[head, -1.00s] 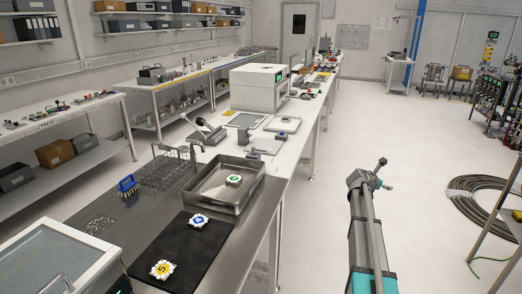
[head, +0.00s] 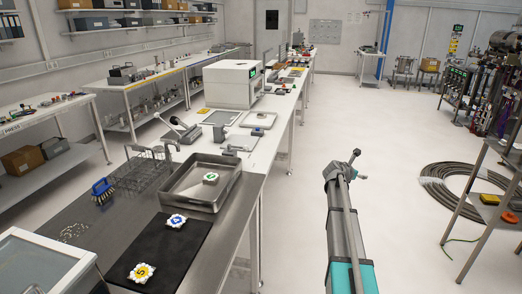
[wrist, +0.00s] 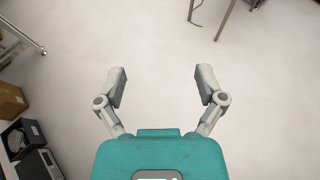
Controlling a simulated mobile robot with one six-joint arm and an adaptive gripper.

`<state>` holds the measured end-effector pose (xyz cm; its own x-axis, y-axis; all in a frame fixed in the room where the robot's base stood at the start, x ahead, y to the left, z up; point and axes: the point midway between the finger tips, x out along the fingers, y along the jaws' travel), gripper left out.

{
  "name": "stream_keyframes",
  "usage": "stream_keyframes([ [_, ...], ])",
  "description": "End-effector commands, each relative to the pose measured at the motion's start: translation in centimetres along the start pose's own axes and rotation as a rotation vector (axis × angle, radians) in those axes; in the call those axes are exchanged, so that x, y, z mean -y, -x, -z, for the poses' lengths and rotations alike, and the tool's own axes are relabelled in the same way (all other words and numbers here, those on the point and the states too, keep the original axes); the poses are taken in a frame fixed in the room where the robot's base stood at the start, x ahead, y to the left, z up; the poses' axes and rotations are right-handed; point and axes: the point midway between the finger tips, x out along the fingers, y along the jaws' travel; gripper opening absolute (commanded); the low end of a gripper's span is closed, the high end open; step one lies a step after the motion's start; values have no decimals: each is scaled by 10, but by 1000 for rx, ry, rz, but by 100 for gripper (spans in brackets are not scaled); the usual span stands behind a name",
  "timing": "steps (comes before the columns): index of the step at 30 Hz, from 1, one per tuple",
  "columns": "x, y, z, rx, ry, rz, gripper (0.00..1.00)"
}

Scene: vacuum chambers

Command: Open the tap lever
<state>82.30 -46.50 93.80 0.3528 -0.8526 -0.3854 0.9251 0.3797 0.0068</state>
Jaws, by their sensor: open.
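My arm reaches up at the right of the middle in the head view, over open floor and apart from the bench.
A long bench with a wire rack (head: 142,172), a dark mat (head: 160,252) and a white box-shaped device (head: 228,84) runs along the left. Coiled hose (head: 452,190) lies on the floor at right, near a table with a yellow item (head: 489,199). The floor between is clear.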

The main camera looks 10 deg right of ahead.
Motion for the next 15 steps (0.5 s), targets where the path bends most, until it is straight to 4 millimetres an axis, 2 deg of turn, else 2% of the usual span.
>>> stream_keyframes([
  [1, 0, 3, 2, -5, -11, 0, 67],
  [7, 0, 27, 22, -59, -141, 3, 29],
  [12, 1, 68, 57, -160, -368, 25, 0],
  [15, 2, 100, 84, -240, -534, 55, 0],
])
